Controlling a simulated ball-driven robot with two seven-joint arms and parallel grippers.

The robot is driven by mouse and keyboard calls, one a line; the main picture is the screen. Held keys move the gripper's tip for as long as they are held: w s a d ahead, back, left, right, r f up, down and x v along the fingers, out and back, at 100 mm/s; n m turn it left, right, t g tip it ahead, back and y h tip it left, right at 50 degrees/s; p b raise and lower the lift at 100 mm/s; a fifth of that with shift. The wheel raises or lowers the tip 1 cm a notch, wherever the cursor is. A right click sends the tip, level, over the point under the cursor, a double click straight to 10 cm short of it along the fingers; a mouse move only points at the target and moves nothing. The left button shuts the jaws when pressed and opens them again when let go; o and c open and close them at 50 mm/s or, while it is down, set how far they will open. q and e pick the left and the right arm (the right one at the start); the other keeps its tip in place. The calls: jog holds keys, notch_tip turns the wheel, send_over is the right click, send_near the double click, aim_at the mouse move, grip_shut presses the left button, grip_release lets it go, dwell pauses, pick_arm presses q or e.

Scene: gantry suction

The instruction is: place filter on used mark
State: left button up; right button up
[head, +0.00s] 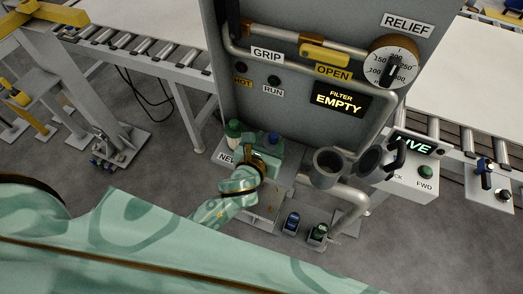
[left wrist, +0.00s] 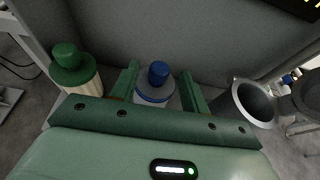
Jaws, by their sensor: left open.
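A filter with a green cap and pale ribbed body (left wrist: 70,66) stands to the left, by the NEW label (head: 226,157). The used mark is not visible. The filter housing (head: 328,166) is open and looks empty, its round lid (head: 370,161) swung right. My right gripper is not in view.
The grey panel (head: 300,110) rises behind the shelf, with a FILTER EMPTY display (head: 339,99) and a pipe on its right. Two small switches (head: 291,222) sit on the plate in front. Roller conveyors (head: 150,66) stand on both sides.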

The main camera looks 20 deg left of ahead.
pick_arm(q)
jog(key=v, duration=0.9)
jog(key=s+a+f+n+g, duration=0.25)
jog(key=f+n, duration=0.25)
jog(key=f, duration=0.4)
jog(key=s+a+f+n+g, duration=0.15)
jog(key=s+f+n, duration=0.25)
jog(key=f, duration=0.5)
jog(key=s+a+f+n+g, duration=0.1)
jog(key=s+f+n+g, duration=0.3)
jog(key=f, duration=0.5)
jog(key=s+a+f+n+g, duration=0.2)
jog(key=s+f+n, duration=0.4)
jog(key=s+n, duration=0.4)
jog(key=s+a+f+n+g, duration=0.2)
jog(key=s+a+f+n, duration=0.2)
jog(key=s+f+n, duration=0.3)
jog(key=s+n, duration=0.2)
jog(key=s, duration=0.1)
jog(key=shift+a+n+g, duration=0.4)
